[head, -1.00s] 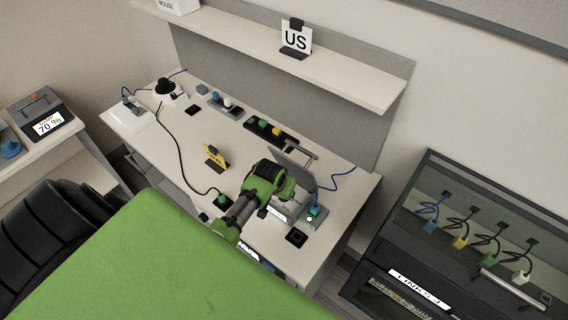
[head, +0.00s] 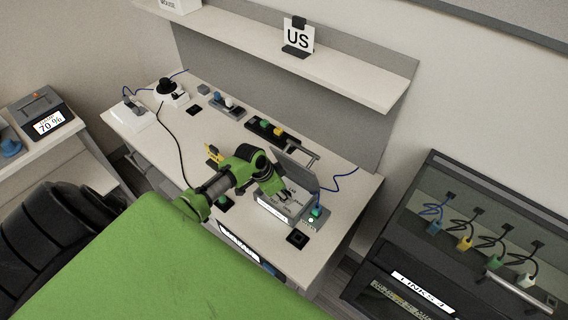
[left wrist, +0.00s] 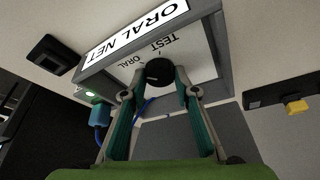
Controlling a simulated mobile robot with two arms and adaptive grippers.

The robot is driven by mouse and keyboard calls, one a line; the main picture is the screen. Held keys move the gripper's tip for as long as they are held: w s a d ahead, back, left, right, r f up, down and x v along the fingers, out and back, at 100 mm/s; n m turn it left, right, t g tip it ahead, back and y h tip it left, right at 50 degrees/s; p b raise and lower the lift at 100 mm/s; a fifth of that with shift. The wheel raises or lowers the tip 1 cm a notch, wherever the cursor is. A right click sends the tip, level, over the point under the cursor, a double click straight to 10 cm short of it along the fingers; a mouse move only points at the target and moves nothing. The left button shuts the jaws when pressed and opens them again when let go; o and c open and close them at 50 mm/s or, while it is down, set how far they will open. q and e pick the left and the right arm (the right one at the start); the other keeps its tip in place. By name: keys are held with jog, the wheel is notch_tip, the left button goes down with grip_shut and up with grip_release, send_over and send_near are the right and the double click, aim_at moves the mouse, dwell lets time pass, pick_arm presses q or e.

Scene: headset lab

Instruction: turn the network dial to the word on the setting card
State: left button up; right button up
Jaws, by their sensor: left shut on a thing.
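The network dial is a round black knob (left wrist: 160,72) on the pale top of a grey box (head: 268,214). In the left wrist view the box front reads "ORAL NET" and the words "TEST" and "ORAL" are printed beside the knob. Other words around it may be hidden. My left gripper (left wrist: 160,84) is shut on the knob, a finger on each side. In the head view my left gripper (head: 284,196) reaches the box from the left and hides the knob. A white card reading "US" (head: 298,39) stands on the shelf. My right gripper is not in view.
A yellow card (head: 212,153) stands behind my left arm. A black socket (head: 297,238) lies near the front right of the desk.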

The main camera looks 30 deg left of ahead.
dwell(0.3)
pick_arm(q)
jog(key=o, duration=1.1)
jog(key=v, duration=1.2)
jog(key=shift+w+a, duration=0.1)
jog(key=shift+a, duration=0.05)
